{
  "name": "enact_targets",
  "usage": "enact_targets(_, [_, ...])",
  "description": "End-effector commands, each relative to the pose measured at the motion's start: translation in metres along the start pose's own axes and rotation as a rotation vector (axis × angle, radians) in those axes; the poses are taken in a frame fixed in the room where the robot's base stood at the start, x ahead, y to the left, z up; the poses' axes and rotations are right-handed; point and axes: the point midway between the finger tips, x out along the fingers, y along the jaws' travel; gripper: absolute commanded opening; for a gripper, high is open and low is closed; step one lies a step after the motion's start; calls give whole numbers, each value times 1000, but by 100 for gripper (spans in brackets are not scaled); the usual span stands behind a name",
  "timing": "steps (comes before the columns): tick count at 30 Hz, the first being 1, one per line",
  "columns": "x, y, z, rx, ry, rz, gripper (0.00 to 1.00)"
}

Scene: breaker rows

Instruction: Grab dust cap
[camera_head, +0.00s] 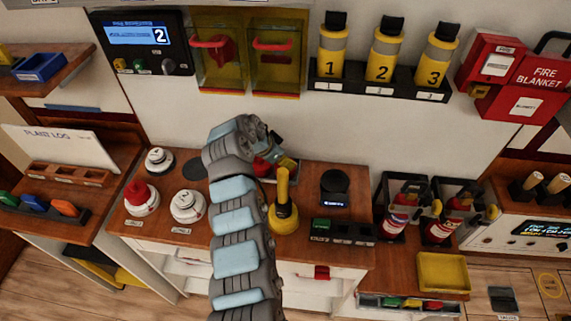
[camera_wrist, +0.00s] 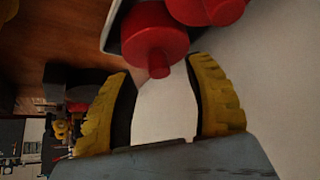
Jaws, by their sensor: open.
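A red round cap (camera_wrist: 153,42) with a small knob sits at the top of the wrist view, apparently a dust cap. It is just ahead of the fingertips, near the gap between them. A second red piece (camera_wrist: 208,10) is beside it, cut off by the picture edge. Red shows beside my gripper in the head view (camera_head: 261,166), mostly hidden by my arm. My gripper (camera_wrist: 160,73) has yellow and black fingers, spread apart with nothing between them. I cannot tell whether a finger touches the cap.
A yellow post with a round base (camera_head: 284,215) stands on the wooden counter close to my arm. A black round device (camera_head: 335,187) is to its right. White and red round units (camera_head: 187,206) are on the left. Yellow bottles (camera_head: 382,55) stand on a wall shelf above.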

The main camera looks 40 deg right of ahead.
Motion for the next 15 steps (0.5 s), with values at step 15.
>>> enact_targets(15, [19,0,1,0,0,-1,54])
